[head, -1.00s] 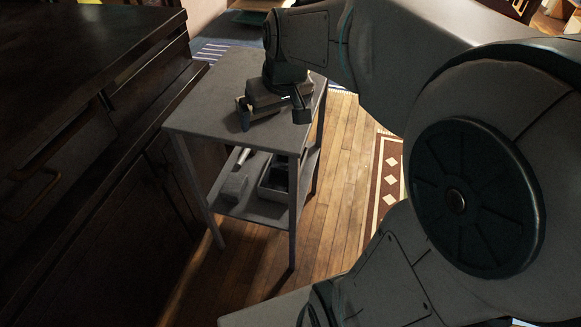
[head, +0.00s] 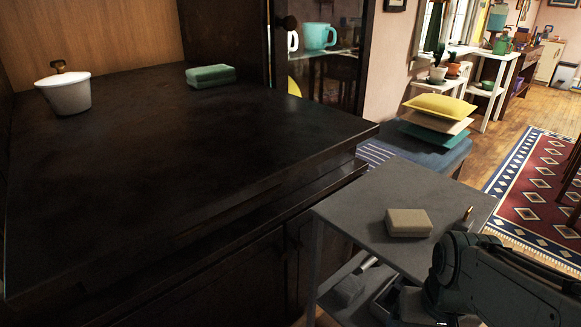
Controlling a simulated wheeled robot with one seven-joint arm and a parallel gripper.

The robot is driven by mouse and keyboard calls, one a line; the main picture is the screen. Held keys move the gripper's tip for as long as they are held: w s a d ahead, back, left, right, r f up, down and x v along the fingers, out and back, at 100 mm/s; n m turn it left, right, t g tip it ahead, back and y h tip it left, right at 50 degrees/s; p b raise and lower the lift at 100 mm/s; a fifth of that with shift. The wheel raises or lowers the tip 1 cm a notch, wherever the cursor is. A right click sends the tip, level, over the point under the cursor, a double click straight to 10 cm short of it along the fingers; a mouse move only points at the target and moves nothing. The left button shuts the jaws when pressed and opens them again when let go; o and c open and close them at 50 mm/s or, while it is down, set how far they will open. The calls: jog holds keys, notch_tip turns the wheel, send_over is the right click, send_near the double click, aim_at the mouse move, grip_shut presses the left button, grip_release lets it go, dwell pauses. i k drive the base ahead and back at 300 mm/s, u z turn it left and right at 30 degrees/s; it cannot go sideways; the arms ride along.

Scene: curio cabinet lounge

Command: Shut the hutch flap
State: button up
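A broad dark panel (head: 170,160) lies flat at the left of the head view, in front of a brown wooden back wall. It looks like the hutch flap, folded down, but I cannot make out a hinge line. A white lidded pot (head: 66,96) and a green block (head: 210,76) stand toward its back. My arm shows at the bottom right, beyond the grey side table's near side and apart from the panel. My gripper's fingers are outside the picture.
A grey side table (head: 365,208) stands right of the dark cabinet, with a beige block (head: 408,223) and a small brass item (head: 467,213) on top. A glass-fronted case (head: 335,75) holds mugs. Behind the table is a seat with stacked cushions (head: 440,108). Open floor and a rug lie right.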

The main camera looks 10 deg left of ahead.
aim_at(80, 205)
jog(key=u, duration=1.05)
jog(key=k, duration=0.3)
jog(key=z, duration=0.3)
jog(key=i, duration=0.45)
